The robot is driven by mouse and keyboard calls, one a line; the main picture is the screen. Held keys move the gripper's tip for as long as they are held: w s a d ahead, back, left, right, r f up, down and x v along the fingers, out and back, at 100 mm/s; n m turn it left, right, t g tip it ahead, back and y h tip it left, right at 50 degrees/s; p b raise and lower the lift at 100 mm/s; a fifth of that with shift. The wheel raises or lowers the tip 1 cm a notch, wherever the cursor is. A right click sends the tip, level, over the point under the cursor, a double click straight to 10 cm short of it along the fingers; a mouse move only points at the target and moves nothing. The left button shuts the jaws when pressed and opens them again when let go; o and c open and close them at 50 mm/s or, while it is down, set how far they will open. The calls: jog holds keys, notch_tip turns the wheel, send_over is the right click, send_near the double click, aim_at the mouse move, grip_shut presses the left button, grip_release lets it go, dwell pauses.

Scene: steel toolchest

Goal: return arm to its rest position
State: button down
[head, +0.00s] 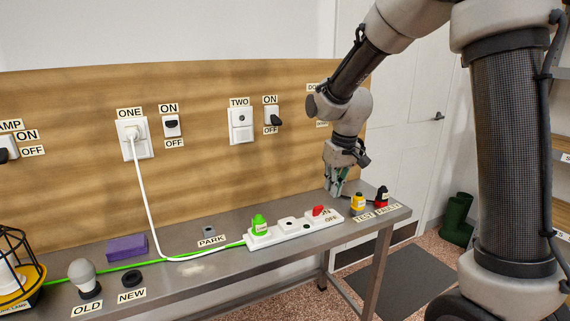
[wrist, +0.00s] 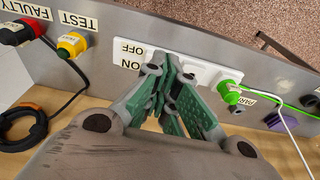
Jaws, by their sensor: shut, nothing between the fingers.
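My gripper (head: 337,188) is above the back right part of the steel bench, just right of the power strip's switch end. Its fingers are together and hold nothing. In the wrist view my gripper (wrist: 172,92) shows green finger pads, and it hides part of the power strip (wrist: 200,72). My arm reaches in from the upper right of the head view and bends down at the wrist. The white power strip (head: 290,230) holds a green plug (head: 259,225) at its left end and has a red switch (head: 319,211) at its right end.
A yellow TEST plug (head: 358,202) and a red FAULTY plug (head: 381,196) stand right of the gripper. A board (head: 190,140) with sockets and switches rises behind. A purple block (head: 127,247), bulb (head: 82,275) and caged lamp (head: 14,270) are at left. Open floor lies right.

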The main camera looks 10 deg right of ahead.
jog(key=s+d+r+m, duration=0.1)
jog(key=s+d+r, duration=0.2)
jog(key=s, duration=0.6)
jog(key=s+d+r+m+t, duration=0.1)
jog(key=s+d+r, duration=0.3)
jog(key=s, duration=0.5)
jog(key=s+d+r+m+t, duration=0.1)
jog(key=s+d+r, duration=0.3)
jog(key=s, duration=0.5)
jog(key=shift+s+d+h, duration=0.4)
jog(key=shift+d, duration=0.35)
